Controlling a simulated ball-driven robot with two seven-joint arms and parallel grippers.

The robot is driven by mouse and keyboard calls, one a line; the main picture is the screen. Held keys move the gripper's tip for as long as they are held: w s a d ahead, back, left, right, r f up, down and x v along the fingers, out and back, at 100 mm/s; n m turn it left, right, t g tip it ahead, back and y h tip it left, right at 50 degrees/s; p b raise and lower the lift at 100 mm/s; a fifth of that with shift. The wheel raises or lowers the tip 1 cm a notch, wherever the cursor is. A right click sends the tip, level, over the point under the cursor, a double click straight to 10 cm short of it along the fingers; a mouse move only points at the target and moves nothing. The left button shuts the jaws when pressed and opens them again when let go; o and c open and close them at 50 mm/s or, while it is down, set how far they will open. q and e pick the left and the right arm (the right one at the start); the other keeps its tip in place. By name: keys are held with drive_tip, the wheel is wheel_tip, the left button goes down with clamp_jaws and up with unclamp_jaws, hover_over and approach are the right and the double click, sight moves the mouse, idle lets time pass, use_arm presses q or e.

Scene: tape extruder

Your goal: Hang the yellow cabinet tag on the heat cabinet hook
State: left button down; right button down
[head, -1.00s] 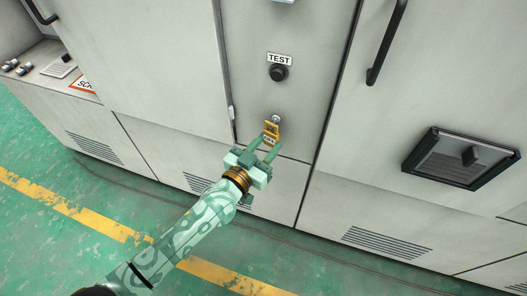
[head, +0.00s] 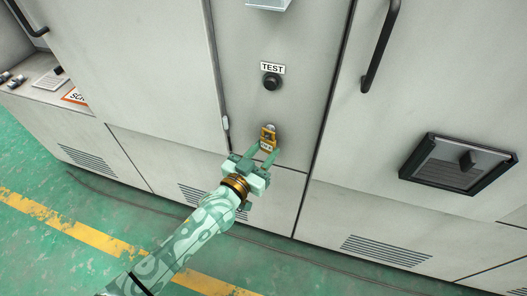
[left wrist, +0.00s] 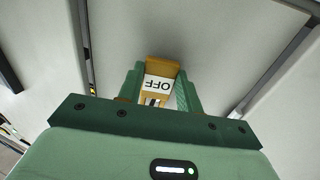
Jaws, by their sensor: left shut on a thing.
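The yellow tag (head: 267,140) is between the fingertips of my left gripper (head: 262,156), in front of the cabinet's narrow middle panel. In the left wrist view the tag (left wrist: 160,80) shows a white label reading OFF, upside down, with a green finger on each side of it. My left gripper is shut on the tag. A small knob-like hook (head: 270,127) shows at the tag's upper end in the head view. I cannot tell whether the tag's opening is around the hook or only in front of it. My right gripper is not in view.
A black TEST knob (head: 271,82) sits on the panel above the tag. The green floor (head: 80,262) in front is clear.

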use_arm(q)
drive_tip(key=c, duration=0.9)
unclamp_jaws()
drive_tip(key=shift+o, duration=0.2)
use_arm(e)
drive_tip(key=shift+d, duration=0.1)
use_arm(q)
drive_tip(key=shift+s+a, duration=0.25)
drive_tip(key=shift+s, duration=0.1)
drive_tip(key=p+v, duration=0.4)
drive_tip(key=v, duration=1.1)
drive_tip(key=shift+s+p, duration=0.2)
drive_tip(key=shift+p, duration=0.1)
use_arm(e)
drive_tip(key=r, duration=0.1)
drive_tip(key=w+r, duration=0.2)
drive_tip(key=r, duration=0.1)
use_arm(q)
drive_tip(key=shift+a+f, duration=0.1)
